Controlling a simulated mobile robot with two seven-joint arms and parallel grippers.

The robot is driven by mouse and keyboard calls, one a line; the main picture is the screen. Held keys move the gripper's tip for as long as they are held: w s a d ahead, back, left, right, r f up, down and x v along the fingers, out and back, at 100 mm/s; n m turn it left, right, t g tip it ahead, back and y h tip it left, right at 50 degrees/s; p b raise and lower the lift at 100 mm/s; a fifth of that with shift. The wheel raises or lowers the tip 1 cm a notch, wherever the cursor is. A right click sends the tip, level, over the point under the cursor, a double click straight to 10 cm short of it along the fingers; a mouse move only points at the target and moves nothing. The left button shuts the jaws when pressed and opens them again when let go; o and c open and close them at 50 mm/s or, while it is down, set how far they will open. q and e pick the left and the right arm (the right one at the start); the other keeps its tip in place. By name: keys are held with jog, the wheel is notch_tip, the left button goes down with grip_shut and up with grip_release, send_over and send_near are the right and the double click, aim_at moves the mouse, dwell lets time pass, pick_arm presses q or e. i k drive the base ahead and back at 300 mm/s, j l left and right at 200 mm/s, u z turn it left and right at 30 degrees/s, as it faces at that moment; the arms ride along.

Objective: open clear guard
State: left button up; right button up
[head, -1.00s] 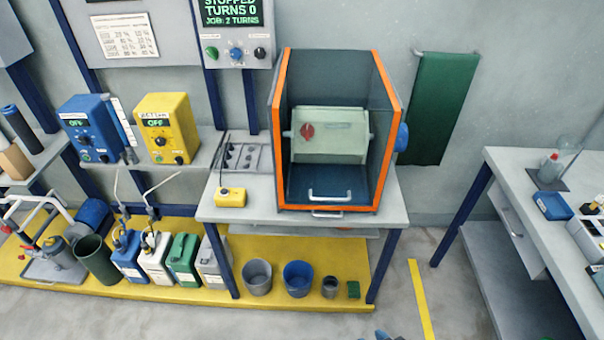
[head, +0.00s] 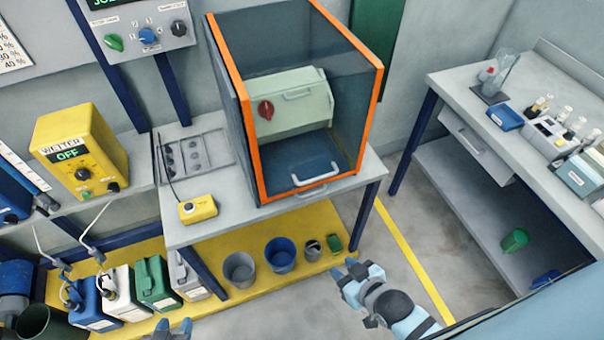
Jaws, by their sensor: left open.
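The clear guard (head: 349,100) is a see-through box with an orange front frame, standing on a grey bench. A pale handle (head: 315,177) shows low at its front, with a second handle just below. Inside is a pale green barrel (head: 293,105) with a red knob (head: 266,110). The guard's front looks closed. My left gripper (head: 172,327) is open at the bottom edge, low and left of the guard, mostly cut off. My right gripper (head: 346,273) is below and right of the guard, its fingers apart and empty. Neither touches the guard.
A yellow button box (head: 198,209) sits on the bench (head: 185,232) left of the guard. Buckets and jugs, including a blue bucket (head: 281,254), stand on the yellow platform below. A side bench (head: 470,95) with bottles is at right. The floor between is clear.

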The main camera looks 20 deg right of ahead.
aim_at(245, 100)
jog(key=i+j+z, duration=0.15)
jog(key=j+z, duration=0.2)
jog(key=j, duration=0.5)
jog(key=j+z, duration=0.35)
jog(key=j, duration=0.5)
jog(key=i, duration=0.05)
